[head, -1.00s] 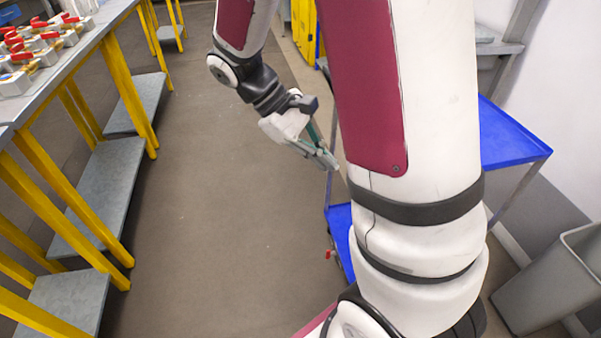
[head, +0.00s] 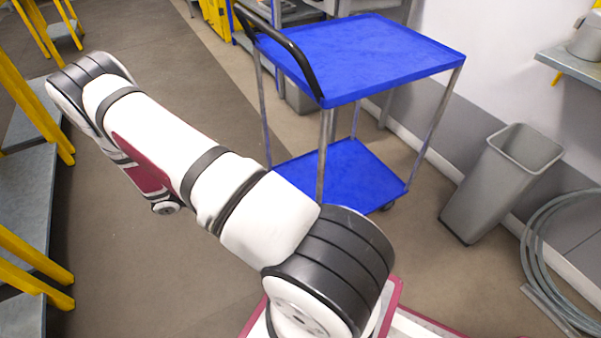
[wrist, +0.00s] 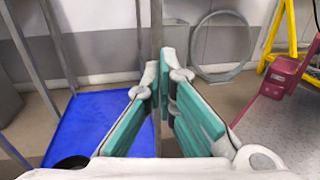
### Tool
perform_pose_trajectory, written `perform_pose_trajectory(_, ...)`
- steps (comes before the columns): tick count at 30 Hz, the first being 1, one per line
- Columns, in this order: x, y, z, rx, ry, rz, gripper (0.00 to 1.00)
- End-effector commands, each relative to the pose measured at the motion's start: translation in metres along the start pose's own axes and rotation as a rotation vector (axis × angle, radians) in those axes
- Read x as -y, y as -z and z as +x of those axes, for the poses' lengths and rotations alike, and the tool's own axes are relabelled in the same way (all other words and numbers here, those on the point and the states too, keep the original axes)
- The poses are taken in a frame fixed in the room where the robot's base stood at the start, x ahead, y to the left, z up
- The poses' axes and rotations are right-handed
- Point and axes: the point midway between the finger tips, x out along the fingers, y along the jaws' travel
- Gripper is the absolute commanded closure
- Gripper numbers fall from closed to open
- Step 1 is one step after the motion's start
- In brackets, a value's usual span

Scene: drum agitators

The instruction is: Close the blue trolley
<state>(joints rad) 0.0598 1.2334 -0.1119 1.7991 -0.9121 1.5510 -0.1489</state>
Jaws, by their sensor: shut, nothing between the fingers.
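The blue trolley (head: 360,55) stands upright on the floor right of centre in the head view. It has a blue top tray, a blue lower shelf (head: 350,165), thin grey posts and a black curved handle (head: 285,50) on its left side. In the wrist view the lower shelf (wrist: 95,120) lies at the left. My gripper (wrist: 166,65), with green finger pads, is shut and empty. A vertical grey post (wrist: 157,20) lines up with its fingertips; I cannot tell whether they touch. In the head view my arm hides the gripper.
A grey bin (head: 500,180) and coiled hose (head: 535,245) stand by the wall right of the trolley. A grey wall shelf (head: 575,65) is above them. A yellow-legged bench (head: 30,110) lines the left.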

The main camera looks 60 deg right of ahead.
Motion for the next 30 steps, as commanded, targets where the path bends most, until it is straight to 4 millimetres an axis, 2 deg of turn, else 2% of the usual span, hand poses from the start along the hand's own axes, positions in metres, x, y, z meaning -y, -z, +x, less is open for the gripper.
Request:
perform_pose_trajectory(7, 0.0, 0.002, 0.023, 0.006, 0.0, -0.005, 1.0)
perform_pose_trajectory(21, 0.0, 0.002, 0.111, 0.004, 0.002, -0.004, 1.0)
perform_pose_trajectory(27, 0.0, 0.002, 0.134, 0.004, 0.001, -0.004, 1.0)
perform_pose_trajectory(30, 0.0, 0.002, 0.139, 0.003, -0.002, -0.004, 1.0)
